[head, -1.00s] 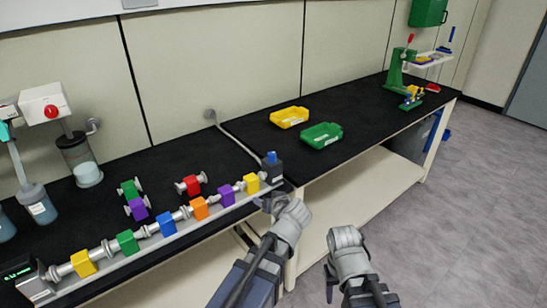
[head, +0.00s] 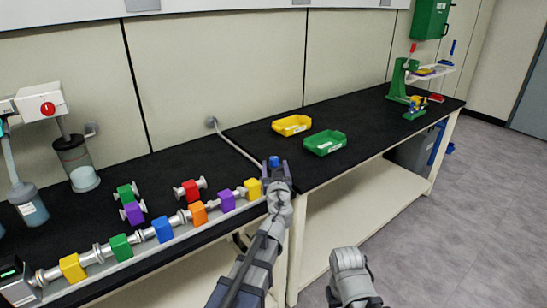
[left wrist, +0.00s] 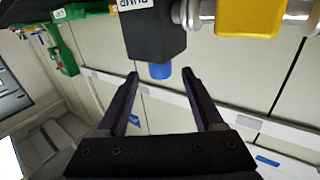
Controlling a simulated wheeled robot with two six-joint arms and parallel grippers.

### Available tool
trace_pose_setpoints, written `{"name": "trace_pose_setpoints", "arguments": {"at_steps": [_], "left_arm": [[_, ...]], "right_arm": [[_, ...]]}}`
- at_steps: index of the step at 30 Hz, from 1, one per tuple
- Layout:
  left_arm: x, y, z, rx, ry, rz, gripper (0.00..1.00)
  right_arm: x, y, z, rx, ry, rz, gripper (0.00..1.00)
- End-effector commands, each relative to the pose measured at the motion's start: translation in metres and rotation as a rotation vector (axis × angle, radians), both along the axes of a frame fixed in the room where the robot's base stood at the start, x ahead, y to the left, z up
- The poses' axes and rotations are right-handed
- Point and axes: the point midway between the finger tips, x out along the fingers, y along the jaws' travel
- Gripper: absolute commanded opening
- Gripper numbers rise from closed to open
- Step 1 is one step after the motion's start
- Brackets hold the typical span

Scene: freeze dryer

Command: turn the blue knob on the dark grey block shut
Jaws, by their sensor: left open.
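The dark grey block (left wrist: 153,32) stands at the right end of the row of coloured valves. Its blue knob (head: 274,162) is on top, and the knob (left wrist: 160,71) also shows in the left wrist view, where the picture is turned over. My left gripper (head: 277,168) is open at the block and hides much of it in the head view. In the left wrist view the knob lies between the lines of the two fingers (left wrist: 161,78), near their tips. I cannot tell whether they touch it. My right arm is low in the head view; its fingers are not clear.
A metal manifold with a yellow valve (head: 253,188) and several other coloured valves runs left from the block. Loose green, purple and red valves (head: 187,190) lie behind it. Yellow (head: 291,125) and green (head: 325,143) bins stand on the right bench, with bare black top around them.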

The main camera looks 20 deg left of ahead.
Motion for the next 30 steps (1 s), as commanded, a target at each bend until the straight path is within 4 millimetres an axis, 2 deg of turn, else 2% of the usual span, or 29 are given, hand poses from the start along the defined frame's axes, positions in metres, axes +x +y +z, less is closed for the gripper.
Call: {"name": "trace_pose_setpoints", "arguments": {"at_steps": [12, 16, 23, 30], "left_arm": [[0.059, 0.019, 0.0, 0.0, 0.0, 0.002, 0.68], [0.066, 0.022, 0.0, 0.0, 0.0, 0.002, 0.68], [0.065, 0.022, 0.0, 0.0, 0.0, 0.001, 0.68], [0.065, 0.022, 0.0, 0.0, 0.0, 0.001, 0.41]], "right_arm": [[0.0, 0.0, 0.0, 0.0, 0.0, 0.0, 0.5], [0.0, 0.0, 0.0, 0.0, 0.0, 0.0, 0.5], [0.0, 0.0, 0.0, 0.0, 0.0, 0.0, 0.5], [0.0, 0.0, 0.0, 0.0, 0.0, 0.0, 0.5]]}}
